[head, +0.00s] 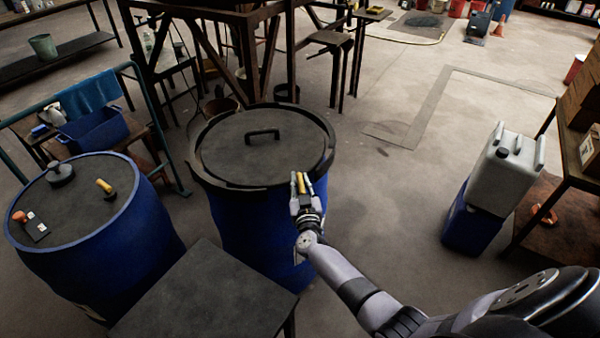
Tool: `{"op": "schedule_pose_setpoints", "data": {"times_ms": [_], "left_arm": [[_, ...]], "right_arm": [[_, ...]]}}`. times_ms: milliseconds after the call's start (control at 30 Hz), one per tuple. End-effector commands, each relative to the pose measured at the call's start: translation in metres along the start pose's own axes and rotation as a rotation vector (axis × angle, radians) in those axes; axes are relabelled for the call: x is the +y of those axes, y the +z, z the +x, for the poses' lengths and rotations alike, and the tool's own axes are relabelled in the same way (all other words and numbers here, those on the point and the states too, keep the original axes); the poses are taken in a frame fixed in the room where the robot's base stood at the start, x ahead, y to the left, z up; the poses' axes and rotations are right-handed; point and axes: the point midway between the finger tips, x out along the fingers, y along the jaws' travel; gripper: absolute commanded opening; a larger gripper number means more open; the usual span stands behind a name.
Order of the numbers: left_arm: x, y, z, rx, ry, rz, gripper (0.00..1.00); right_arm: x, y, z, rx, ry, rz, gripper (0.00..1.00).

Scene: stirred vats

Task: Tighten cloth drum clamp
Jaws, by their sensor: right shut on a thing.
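A blue drum (246,230) with a dark lid (230,153) and a bar handle (262,135) on top stands in the middle of the head view. A dark clamp ring (326,131) runs around the lid's rim. My right gripper (301,184) is at the drum's front right rim, shut on a small yellow lever (300,182) that points up between its fingers. The gripper hides the part of the ring behind it, so I cannot tell how the lever joins it. My left gripper is out of view.
A second blue drum (95,255) at left has small items on top. A dark table (205,300) stands in front. A white jerrycan (506,170) on a blue one (470,225) and a shelf are at right. A steel frame stands behind. Floor right of the drum is clear.

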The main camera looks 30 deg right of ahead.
Motion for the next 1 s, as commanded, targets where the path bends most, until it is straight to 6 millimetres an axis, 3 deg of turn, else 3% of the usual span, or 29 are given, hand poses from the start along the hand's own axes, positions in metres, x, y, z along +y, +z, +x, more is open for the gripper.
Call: {"op": "schedule_pose_setpoints", "data": {"times_ms": [133, 500, 1000], "left_arm": [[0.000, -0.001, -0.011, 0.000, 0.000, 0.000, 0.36], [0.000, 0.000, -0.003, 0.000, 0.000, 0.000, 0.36], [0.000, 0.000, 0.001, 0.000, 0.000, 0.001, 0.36]], "right_arm": [[-0.003, -0.001, -0.001, -0.013, 0.125, 0.007, 0.00], [0.000, 0.003, 0.000, -0.024, 0.357, 0.003, 0.00], [0.002, 0.001, -0.001, -0.029, 0.436, 0.001, 0.00]]}}
